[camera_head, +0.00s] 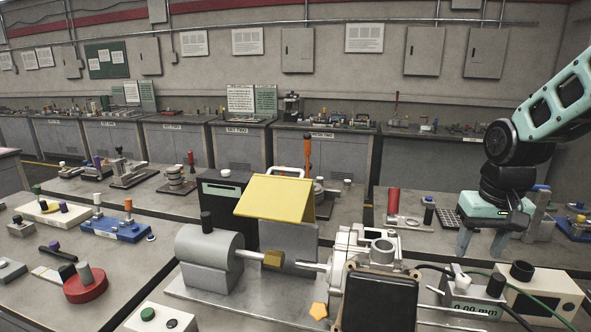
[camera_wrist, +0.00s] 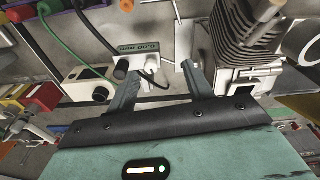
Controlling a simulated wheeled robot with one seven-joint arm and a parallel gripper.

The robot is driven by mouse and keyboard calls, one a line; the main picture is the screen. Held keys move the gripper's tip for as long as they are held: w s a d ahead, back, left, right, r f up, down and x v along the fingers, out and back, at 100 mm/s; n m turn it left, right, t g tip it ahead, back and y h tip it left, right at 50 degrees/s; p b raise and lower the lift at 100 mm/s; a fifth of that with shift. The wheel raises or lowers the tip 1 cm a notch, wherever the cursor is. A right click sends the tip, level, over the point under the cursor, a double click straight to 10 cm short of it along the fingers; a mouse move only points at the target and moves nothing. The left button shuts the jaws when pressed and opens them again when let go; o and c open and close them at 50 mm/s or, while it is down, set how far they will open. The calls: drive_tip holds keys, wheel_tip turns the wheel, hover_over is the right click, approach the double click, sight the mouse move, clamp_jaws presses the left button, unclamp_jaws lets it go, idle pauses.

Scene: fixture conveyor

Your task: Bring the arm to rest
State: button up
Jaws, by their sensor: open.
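My gripper (camera_head: 481,246) is at the right in the head view, with my teal arm coming in from the upper right edge. Its two grey fingers point down and stand apart with nothing between them. In the wrist view my gripper (camera_wrist: 162,82) shows both fingers spread and empty. Below it in the head view is a gauge box (camera_head: 470,306) reading 0.00 mm. The gauge box (camera_wrist: 138,52) also lies beyond the fingers in the wrist view. I cannot tell the exact height of the fingertips above the bench.
A fixture with a grey motor (camera_head: 212,257), a yellow guard (camera_head: 274,197) and a metal housing (camera_head: 350,247) fills the centre. A white box (camera_head: 532,292) with a black knob and cables lies at the lower right. A red cylinder (camera_head: 393,201) stands left of my gripper.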

drive_tip(key=s+a+f+n+t, duration=0.1)
drive_tip(key=s+a+f+n, duration=0.2)
drive_tip(key=s, duration=0.8)
drive_tip(key=s+a+f+n+g+b, duration=0.1)
drive_tip(key=s+a+n+b, duration=0.1)
drive_tip(key=s+a, duration=0.4)
drive_tip(key=s+a+f+n+g+b, duration=0.1)
drive_tip(key=s+a+n, duration=0.3)
drive_tip(key=a, duration=0.8)
drive_tip(key=s+f+b, duration=0.1)
drive_tip(key=s, duration=0.1)
drive_tip(key=shift+s+a+f+y, duration=0.2)
drive_tip(key=shift+s+a+y, duration=0.05)
drive_tip(key=shift+s+y, duration=0.15)
drive_tip(key=shift+w+d, duration=0.1)
